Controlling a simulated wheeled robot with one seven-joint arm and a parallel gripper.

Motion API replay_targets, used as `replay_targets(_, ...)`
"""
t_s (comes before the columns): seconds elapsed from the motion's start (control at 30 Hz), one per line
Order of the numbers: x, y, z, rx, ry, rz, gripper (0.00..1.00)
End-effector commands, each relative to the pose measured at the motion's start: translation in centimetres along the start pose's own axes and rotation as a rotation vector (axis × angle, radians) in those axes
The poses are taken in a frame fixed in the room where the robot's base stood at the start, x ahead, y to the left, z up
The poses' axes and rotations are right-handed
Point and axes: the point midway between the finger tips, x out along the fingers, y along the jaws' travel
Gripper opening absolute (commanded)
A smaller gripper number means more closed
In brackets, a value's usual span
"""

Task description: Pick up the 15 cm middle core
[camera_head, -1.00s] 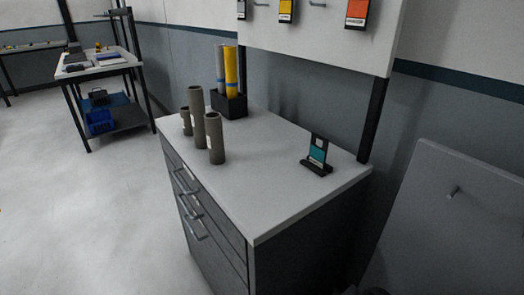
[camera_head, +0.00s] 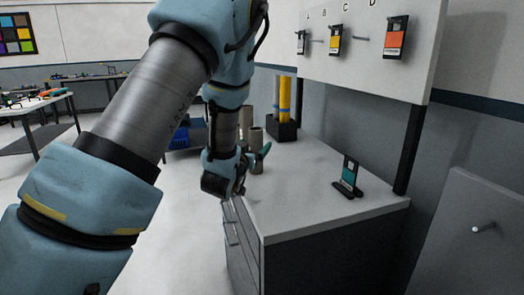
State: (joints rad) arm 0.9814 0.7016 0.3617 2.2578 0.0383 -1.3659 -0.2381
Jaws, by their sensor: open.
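Grey-brown hollow cores stand upright on the white cabinet top (camera_head: 310,185). The nearest core (camera_head: 256,140), of medium height, shows beside my forearm. A taller core (camera_head: 247,120) shows only in part behind it. The shortest core is hidden behind my arm. My gripper (camera_head: 254,166) is open, low at the cabinet's left edge, close to the nearest core. A teal finger part shows against that core's right side. The other finger is hard to make out, and I cannot tell whether either touches the core.
A black holder (camera_head: 283,130) with yellow and grey rolls (camera_head: 285,98) stands behind the cores. A small teal-labelled card stand (camera_head: 348,178) is on the right of the top. A panel (camera_head: 380,60) with hanging samples rises behind. The front middle of the top is clear.

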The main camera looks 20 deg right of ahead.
Motion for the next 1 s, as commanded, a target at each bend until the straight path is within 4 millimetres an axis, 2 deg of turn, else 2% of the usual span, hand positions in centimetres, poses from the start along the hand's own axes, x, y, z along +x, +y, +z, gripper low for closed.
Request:
replay_targets(0.27, 2.3, -0.1, -0.3, 0.001, -0.001, -0.001, 0.95)
replay_targets(0.57, 6.2, -0.2, -0.3, 0.000, -0.001, 0.000, 0.95)
replay_targets(0.87, 6.7, -0.2, -0.1, -0.001, -0.001, -0.002, 0.95)
replay_targets(1.0, 6.7, -0.2, -0.1, -0.001, -0.001, -0.001, 0.79)
